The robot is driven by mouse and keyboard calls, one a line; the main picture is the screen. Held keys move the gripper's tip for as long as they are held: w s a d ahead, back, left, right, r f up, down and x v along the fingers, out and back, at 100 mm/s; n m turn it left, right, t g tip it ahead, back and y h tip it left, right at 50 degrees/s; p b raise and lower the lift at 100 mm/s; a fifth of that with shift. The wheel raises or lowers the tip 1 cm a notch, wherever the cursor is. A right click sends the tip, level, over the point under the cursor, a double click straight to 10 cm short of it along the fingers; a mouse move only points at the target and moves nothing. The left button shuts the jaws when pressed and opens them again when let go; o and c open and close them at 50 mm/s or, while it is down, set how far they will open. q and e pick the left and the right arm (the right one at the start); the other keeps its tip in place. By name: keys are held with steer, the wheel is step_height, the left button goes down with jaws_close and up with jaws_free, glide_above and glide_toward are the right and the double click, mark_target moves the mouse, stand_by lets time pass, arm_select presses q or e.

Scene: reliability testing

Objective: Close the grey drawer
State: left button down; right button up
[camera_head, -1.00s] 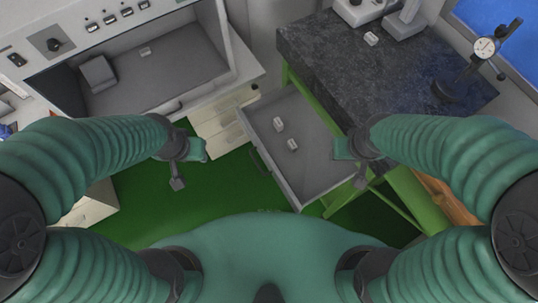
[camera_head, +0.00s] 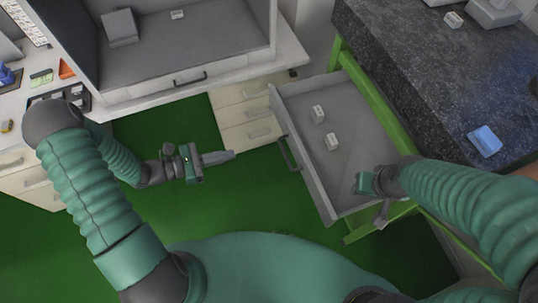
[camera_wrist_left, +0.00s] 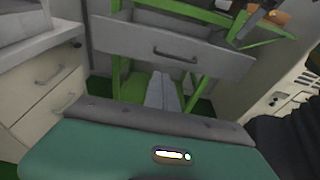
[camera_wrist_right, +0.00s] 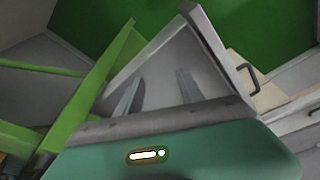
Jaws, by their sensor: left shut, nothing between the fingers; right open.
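The grey drawer (camera_head: 353,165) stands pulled out from under the dark-topped green-framed bench. Two small white blocks (camera_head: 318,114) lie inside it. Its front panel, with a dark handle (camera_head: 289,153), faces left; the front also shows in the left wrist view (camera_wrist_left: 178,50). My left gripper (camera_head: 232,155) is shut and empty, to the left of the drawer front and apart from it, its fingers pointing toward the handle side. My right gripper (camera_wrist_right: 160,95) is open with its fingers over the drawer's near end; in the head view the fingers are largely hidden by the hand.
A white cabinet (camera_head: 190,80) with a grey recess stands at the back left, with cream drawers (camera_head: 243,122) under it beside the grey drawer. The dark benchtop (camera_head: 420,70) holds a blue item (camera_head: 485,140). Green floor (camera_head: 150,130) is open at left.

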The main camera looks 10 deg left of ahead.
mark_target(344, 128)
arm_select(q)
steer(key=x, duration=1.4)
steer(key=shift+r, duration=0.2)
arm_select(e)
steer(key=shift+r, duration=0.3)
arm_select(q)
steer(key=shift+d, duration=0.35)
arm_select(e)
steer(key=shift+d, duration=0.25)
